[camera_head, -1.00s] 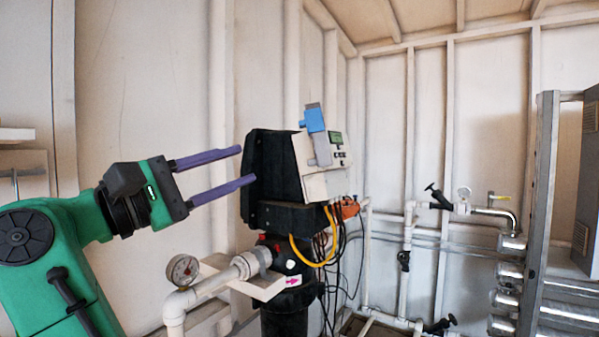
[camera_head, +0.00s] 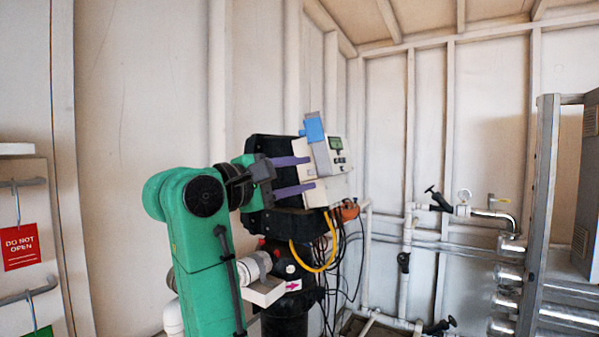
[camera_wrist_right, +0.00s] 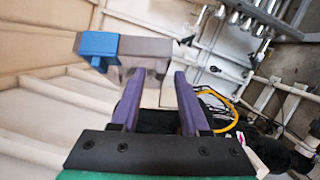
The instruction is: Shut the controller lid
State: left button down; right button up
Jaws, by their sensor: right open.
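The controller is a box with a black body (camera_head: 268,148) and a pale front section (camera_head: 345,159) with a small green screen (camera_head: 336,143). A blue and grey bar (camera_head: 314,128) stands up at its front; it also crosses above my fingers in the right wrist view (camera_wrist_right: 150,48). I cannot tell clearly which part is the lid or how far it is open. My right gripper (camera_head: 311,173) is open, with its purple fingers beside the pale front section. In the right wrist view, my right gripper (camera_wrist_right: 160,75) has nothing clearly between its fingers. My left gripper is not in view.
Below the controller are a yellow cable (camera_head: 317,269), dark wires and a pipe with a pink arrow label (camera_head: 293,285). Pipes and valves (camera_head: 438,199) line the back wall. A metal frame (camera_head: 541,190) stands at right. A red sign (camera_head: 20,246) hangs at left.

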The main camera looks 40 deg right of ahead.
grip_shut()
dwell(1.4)
